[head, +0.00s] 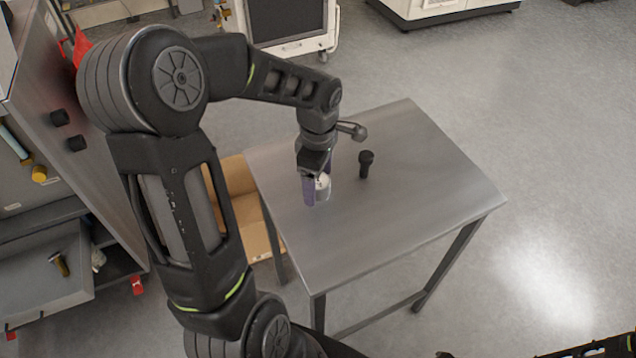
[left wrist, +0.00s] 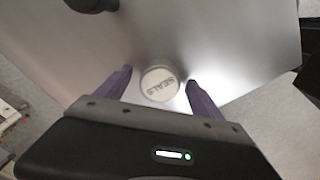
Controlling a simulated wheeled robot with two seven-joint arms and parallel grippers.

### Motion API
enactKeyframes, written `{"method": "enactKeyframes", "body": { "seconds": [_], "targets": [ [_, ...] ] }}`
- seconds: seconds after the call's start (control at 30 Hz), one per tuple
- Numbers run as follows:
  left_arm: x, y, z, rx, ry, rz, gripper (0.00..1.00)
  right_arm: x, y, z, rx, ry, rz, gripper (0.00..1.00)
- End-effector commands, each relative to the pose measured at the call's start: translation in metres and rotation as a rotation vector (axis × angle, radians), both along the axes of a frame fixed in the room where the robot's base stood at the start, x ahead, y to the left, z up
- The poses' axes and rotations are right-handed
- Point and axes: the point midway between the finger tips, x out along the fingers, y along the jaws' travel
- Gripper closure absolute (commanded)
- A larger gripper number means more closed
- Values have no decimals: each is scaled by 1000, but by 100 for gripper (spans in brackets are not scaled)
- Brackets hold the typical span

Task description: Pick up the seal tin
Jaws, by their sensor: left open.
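The seal tin (head: 324,187) is a small, pale, round tin standing on the metal table. In the left wrist view, its round lid (left wrist: 159,84) reads "SEALS". My left gripper (head: 316,188) points down over the tin, with its purple fingers open. In the left wrist view, the fingertips (left wrist: 159,77) lie on either side of the tin, with a gap visible on both sides. In the head view, a finger and the wrist hide part of the tin. I do not see my right gripper.
The metal table (head: 420,160) is mostly bare. A black bolt-like part (head: 366,163) stands on it, right of the tin, and also shows in the left wrist view (left wrist: 92,3). A cardboard box (head: 238,178) is on the floor left of the table. A metal cabinet (head: 60,90) is at far left.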

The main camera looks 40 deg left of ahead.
Motion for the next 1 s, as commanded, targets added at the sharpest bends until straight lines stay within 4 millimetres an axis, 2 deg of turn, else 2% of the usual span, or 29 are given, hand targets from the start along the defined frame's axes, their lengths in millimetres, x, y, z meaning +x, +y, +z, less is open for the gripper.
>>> {"method": "enactKeyframes", "body": {
  "seconds": [0.63,1.0],
  "targets": [
    [0,0,-3,1,-2,0,24,0,0,0,0,0,0,64],
    [0,0,-3,1,-2,0,54,0,0,0,0,0,0,64]
  ]
}}
